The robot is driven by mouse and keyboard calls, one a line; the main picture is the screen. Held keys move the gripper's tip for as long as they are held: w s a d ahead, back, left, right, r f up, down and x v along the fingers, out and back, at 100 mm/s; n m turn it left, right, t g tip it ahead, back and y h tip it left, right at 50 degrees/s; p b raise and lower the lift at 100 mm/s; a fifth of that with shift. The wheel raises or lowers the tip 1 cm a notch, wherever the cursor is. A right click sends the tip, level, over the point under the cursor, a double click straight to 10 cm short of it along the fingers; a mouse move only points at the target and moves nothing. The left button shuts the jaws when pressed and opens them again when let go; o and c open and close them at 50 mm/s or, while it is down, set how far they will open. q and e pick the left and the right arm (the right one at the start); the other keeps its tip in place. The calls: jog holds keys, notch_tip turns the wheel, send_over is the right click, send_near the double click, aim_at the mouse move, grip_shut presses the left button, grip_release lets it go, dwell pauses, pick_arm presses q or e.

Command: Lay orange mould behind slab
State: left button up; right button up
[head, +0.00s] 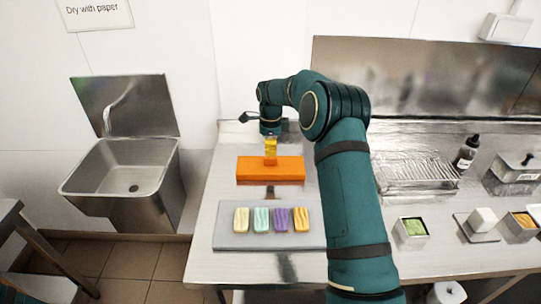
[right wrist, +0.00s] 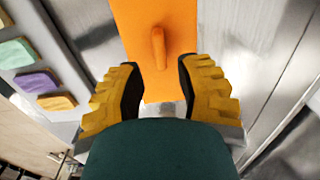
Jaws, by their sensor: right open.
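The orange mould (head: 285,170) is a flat orange block with an upright peg handle. It lies on the steel counter, behind the grey slab (head: 268,242), with a strip of bare counter between them. Several coloured bars stand in a row on the slab. My right gripper (head: 270,147) is open above the mould. In the right wrist view, the orange mould (right wrist: 180,22) and its handle show ahead of the yellow fingers (right wrist: 157,62), with the handle lined up between them and no finger seen touching it. My left gripper is out of view.
A steel sink (head: 130,180) stands to the left of the counter. To the right are a wire rack (head: 415,170), a dark bottle (head: 467,152), a tub of green stuff (head: 411,230) and a white block (head: 483,220). Bare counter shows left of the mould.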

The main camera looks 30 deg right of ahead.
notch_tip(320, 180, up, 7)
jog(key=shift+r, duration=0.2)
dwell(0.6)
